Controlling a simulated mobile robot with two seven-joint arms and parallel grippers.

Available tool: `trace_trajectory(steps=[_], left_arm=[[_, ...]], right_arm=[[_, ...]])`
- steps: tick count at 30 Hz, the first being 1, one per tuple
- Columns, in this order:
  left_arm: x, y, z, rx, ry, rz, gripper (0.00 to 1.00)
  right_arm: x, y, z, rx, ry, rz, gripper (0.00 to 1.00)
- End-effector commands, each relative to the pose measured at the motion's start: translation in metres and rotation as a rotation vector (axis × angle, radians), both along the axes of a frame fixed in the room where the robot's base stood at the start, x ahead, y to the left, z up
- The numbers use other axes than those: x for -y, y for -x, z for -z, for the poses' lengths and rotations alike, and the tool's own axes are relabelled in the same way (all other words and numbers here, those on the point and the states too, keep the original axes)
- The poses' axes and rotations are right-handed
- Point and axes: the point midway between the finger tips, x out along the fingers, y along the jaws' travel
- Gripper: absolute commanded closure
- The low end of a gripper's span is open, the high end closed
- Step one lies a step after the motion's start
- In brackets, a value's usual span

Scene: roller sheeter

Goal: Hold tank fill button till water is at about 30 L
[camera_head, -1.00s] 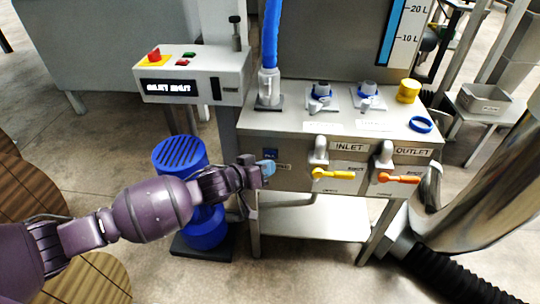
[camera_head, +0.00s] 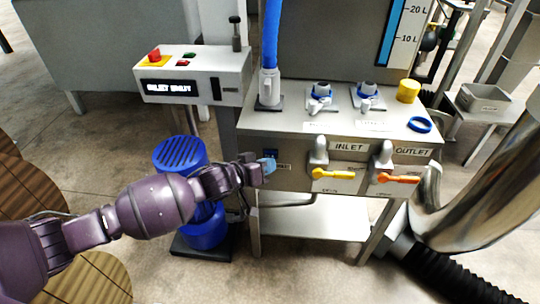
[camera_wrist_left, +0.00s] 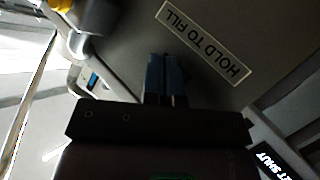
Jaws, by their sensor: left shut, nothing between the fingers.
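In the left wrist view the shut fingers (camera_wrist_left: 165,78) point at the panel beside the "HOLD TO FILL" label (camera_wrist_left: 205,42). The fill button is hidden behind the fingers; I cannot tell whether it is pressed in. The tank (camera_head: 320,40) has a level gauge (camera_head: 393,30) whose blue column passes the 10 L and 20 L marks and runs out of the top of the picture, so its top is not visible. My right gripper is not in view.
Yellow inlet lever (camera_head: 333,174) and orange outlet lever (camera_head: 399,178) stick out to the right of my gripper. A control box (camera_head: 195,75) with a red button stands upper left. A blue motor (camera_head: 182,158) is behind my arm. A blue hose (camera_head: 271,35) rises from the cabinet top.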

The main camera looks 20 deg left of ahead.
Motion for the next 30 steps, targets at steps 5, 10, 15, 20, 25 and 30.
trace_trajectory(steps=[5, 10, 15, 20, 25, 30], left_arm=[[0.0, -0.0002, 0.0001, 0.0, 0.0, 0.0, 1.0], [-0.0004, -0.0016, 0.0, 0.0, 0.0, 0.0, 1.0], [-0.0008, -0.0031, 0.0001, 0.0, 0.001, 0.0, 1.0], [-0.0013, -0.0046, 0.0002, -0.001, 0.001, 0.0, 1.0], [-0.0019, -0.0061, 0.0003, -0.001, -0.001, 0.0, 1.0], [-0.0025, -0.0078, 0.0005, -0.001, -0.001, 0.0, 1.0]], right_arm=[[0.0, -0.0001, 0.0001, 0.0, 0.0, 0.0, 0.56], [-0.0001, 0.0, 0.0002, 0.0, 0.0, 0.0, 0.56], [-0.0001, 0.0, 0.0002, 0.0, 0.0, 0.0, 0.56], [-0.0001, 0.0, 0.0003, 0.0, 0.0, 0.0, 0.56], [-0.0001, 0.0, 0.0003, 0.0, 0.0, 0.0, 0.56], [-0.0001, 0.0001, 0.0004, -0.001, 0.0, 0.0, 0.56]])
